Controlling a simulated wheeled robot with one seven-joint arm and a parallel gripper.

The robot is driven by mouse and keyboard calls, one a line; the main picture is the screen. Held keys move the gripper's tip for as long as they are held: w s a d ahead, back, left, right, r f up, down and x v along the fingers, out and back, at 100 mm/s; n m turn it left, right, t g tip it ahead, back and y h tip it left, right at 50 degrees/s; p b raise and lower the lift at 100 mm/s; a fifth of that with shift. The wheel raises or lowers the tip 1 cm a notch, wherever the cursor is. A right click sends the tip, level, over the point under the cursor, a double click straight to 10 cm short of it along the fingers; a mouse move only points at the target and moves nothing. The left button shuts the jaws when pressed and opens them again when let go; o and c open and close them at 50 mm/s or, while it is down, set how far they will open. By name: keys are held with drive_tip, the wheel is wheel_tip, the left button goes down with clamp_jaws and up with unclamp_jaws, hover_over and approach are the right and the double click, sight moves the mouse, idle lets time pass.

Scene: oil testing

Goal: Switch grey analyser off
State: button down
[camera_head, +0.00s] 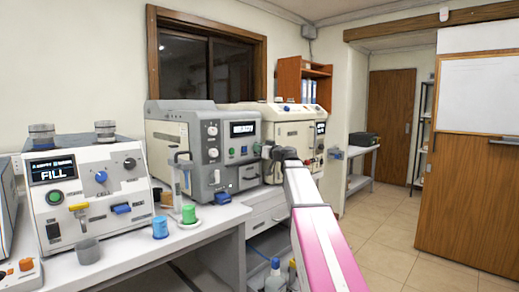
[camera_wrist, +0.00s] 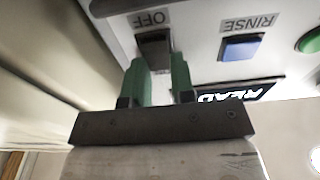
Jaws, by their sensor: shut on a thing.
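The grey analyser (camera_head: 225,165) stands on the bench at the middle in the head view, with knobs, a small display and coloured buttons on its front. In the wrist view its panel (camera_wrist: 205,45) appears upside down. The black switch (camera_wrist: 155,45) by the OFF label is on it, beside a blue RINSE button (camera_wrist: 241,47). My gripper (camera_wrist: 157,62) has its green fingers on both sides of the black switch and is shut on it. In the head view my gripper (camera_head: 267,152) is at the analyser's right front edge, partly hidden by my arm. The switch's position is unclear.
A cream machine (camera_head: 295,130) stands close on the right of the grey analyser. A white machine reading FILL (camera_head: 90,190) is at left. A blue cup (camera_head: 160,227), a grey cup (camera_head: 88,251) and a green-topped spool (camera_head: 189,214) stand on the bench. The floor at right is clear.

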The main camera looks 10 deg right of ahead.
drive_tip(key=shift+s+f+t+y, duration=0.1)
drive_tip(key=shift+f+t+y, duration=0.1)
drive_tip(key=shift+t+y, duration=0.35)
drive_tip(key=c, duration=1)
unclamp_jaws()
drive_tip(key=shift+o, duration=0.2)
drive_tip(key=v, duration=1.1)
